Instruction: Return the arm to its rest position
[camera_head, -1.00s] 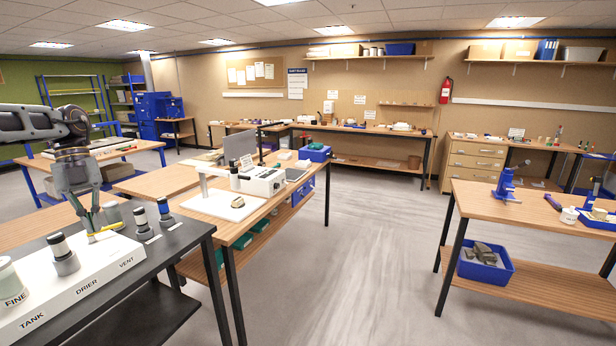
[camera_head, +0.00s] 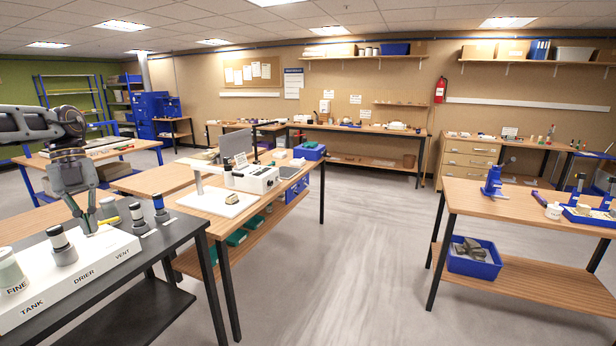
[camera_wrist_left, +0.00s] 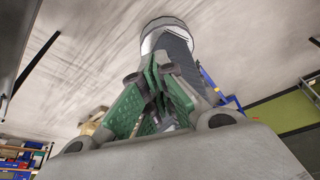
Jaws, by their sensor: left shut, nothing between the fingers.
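My left gripper (camera_head: 91,232) comes in from the left and points down at the white valve box (camera_head: 70,272), between the DRIER and VENT knobs. Its fingers are together with nothing seen between them. A small yellow piece (camera_head: 112,220) shows just right of the fingertips; I cannot tell whether they touch. In the left wrist view the gripper's green-padded fingers (camera_wrist_left: 162,115) converge near a dark cylinder with a pale end (camera_wrist_left: 168,42). My right gripper is not in view.
Dark-topped knobs stand close by: one left of the fingers (camera_head: 62,246), others to the right (camera_head: 138,216). A black bench (camera_head: 170,240) carries the box. A wooden bench with a white device (camera_head: 252,178) stands beyond. Open floor (camera_head: 350,270) lies to the right.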

